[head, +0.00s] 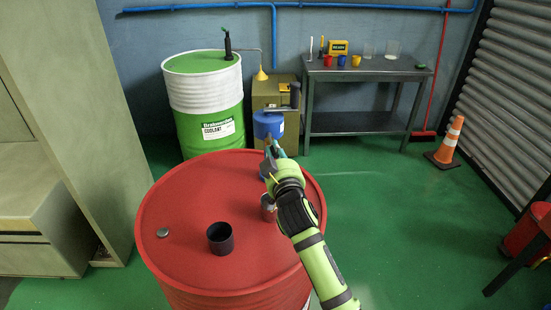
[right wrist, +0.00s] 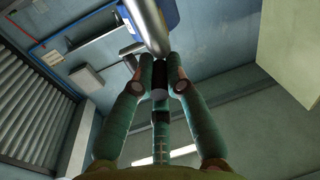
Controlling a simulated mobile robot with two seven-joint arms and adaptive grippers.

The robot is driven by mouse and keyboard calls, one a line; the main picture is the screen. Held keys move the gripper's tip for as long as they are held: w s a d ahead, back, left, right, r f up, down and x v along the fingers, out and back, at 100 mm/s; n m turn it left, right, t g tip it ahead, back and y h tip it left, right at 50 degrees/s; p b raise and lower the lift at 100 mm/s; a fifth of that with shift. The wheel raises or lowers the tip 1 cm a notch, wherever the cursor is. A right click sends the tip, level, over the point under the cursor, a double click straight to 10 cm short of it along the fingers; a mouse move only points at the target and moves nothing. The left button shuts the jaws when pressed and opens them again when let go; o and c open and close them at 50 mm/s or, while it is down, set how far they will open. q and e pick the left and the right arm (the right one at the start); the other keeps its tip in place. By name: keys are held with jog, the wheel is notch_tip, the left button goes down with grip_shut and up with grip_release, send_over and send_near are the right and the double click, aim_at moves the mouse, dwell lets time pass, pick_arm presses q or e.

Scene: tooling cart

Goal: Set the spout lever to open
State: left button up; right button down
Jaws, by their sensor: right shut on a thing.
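A blue pump (head: 268,125) with a grey crank arm and a black grip (head: 295,95) stands above the far part of the red drum (head: 190,200). My right gripper (head: 269,148) reaches up to just under the pump body. In the right wrist view its fingers (right wrist: 160,72) close together at the end of a silver spout pipe (right wrist: 148,25), below the blue body (right wrist: 168,12). They are shut on the spout lever, which the fingers mostly hide; its exact angle cannot be told. My left gripper is not in view.
A black cup (head: 220,238) and a small metal cap (head: 163,233) sit on the drum top. A green and white coolant drum (head: 205,125) and a grey bench (head: 365,72) stand behind. An orange cone (head: 448,140) is at right. Green floor between is clear.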

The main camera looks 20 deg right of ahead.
jog(key=shift+a+r+h, duration=0.2)
jog(key=shift+r+h, duration=0.1)
jog(key=shift+r, duration=0.1)
jog(key=c, duration=1.2)
grip_release()
jog(key=shift+c, duration=0.2)
jog(key=shift+w+f, duration=0.15)
jog(key=shift+f, duration=0.05)
jog(key=shift+s+f, duration=0.1)
jog(key=shift+s, duration=0.2)
jog(key=s+a, duration=0.1)
jog(key=s, duration=1)
jog(key=shift+s, duration=0.25)
